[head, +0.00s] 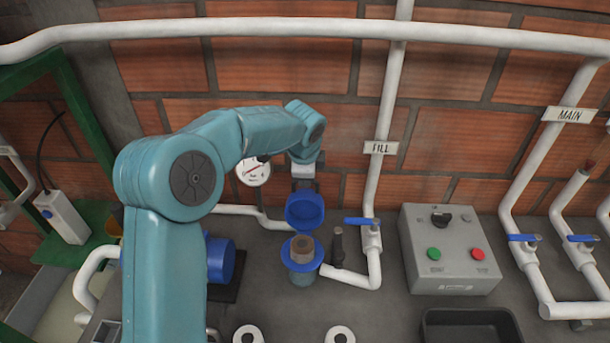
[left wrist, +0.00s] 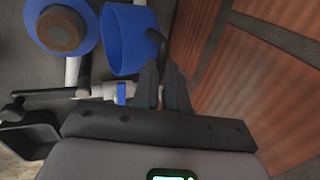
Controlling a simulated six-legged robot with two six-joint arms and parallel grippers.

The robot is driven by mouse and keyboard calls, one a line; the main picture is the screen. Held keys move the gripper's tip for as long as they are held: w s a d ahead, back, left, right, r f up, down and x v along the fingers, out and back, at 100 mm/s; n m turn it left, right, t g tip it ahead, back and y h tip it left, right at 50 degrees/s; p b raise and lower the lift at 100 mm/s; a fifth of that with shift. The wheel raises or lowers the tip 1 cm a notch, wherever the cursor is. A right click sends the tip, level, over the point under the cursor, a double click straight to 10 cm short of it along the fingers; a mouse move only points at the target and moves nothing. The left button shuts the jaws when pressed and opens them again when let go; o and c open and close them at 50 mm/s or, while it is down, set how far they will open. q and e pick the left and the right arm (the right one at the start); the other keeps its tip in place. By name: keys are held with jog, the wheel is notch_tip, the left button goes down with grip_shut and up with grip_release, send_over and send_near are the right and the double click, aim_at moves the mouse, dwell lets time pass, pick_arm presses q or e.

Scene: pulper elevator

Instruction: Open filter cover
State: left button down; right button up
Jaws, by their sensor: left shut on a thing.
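The blue filter cover (head: 305,212) is off the filter housing (head: 301,279) and held just above and behind it, tilted with its hollow side showing. A brown filter cartridge (head: 302,248) stands exposed in the housing's blue rim. My left gripper (head: 303,184) is above the cover and shut on it. In the left wrist view, the fingers (left wrist: 167,88) close at the dark handle of the cover (left wrist: 128,42), and the cartridge (left wrist: 62,30) shows apart, to the left. The exact finger contact is partly hidden. My right gripper is not in view.
A white fill pipe with a blue-handled valve (head: 362,221) stands right of the housing. A grey control box (head: 450,250) is further right, above a black tray (head: 470,326). A pressure gauge (head: 254,171) is behind my arm. Two white rings lie in front.

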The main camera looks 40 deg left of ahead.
pick_arm(q)
jog(key=shift+f, duration=0.15)
dwell(0.3)
jog(key=b, duration=0.2)
jog(key=s+b, duration=0.1)
jog(key=b, duration=0.1)
jog(key=shift+d+f+t+y, duration=0.25)
jog(key=shift+d+t+y, duration=0.05)
jog(key=shift+s+d+r+b, duration=0.35)
jog(key=shift+s, duration=0.25)
jog(key=shift+s+d+r+b, duration=0.3)
jog(key=shift+s+d+b, duration=0.05)
jog(key=shift+s, duration=0.2)
jog(key=c, duration=1.2)
grip_release()
jog(key=shift+w+f, duration=0.1)
jog(key=shift+o, duration=0.2)
jog(key=shift+w+a, duration=0.1)
jog(key=v, duration=1.6)
jog(key=shift+s, duration=0.35)
